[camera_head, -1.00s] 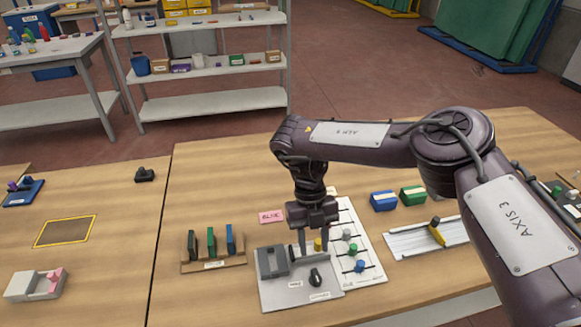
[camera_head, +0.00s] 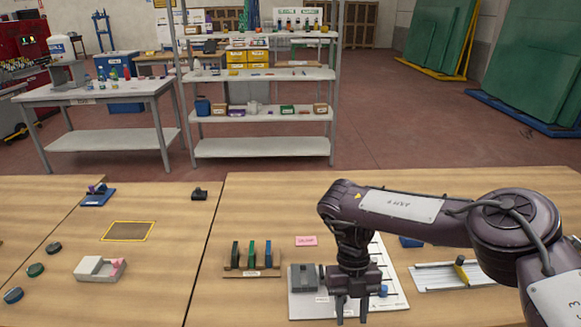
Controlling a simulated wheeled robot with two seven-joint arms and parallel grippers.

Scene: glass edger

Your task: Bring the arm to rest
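My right arm reaches in from the right edge. Its gripper (camera_head: 352,309) points down with its two fingers apart and nothing seen between them. It hangs over the grey-white plate with the grey block (camera_head: 303,278), hiding part of that plate and of the white board (camera_head: 394,288) beside it. I cannot tell how far the fingertips are above the plate. My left gripper is not in view.
A rack (camera_head: 252,272) with dark, green and blue upright pieces stands left of the gripper. A pink card (camera_head: 306,240) lies behind. A white rail fixture (camera_head: 440,276) is at right. The wooden bench (camera_head: 270,200) is clear towards its far edge.

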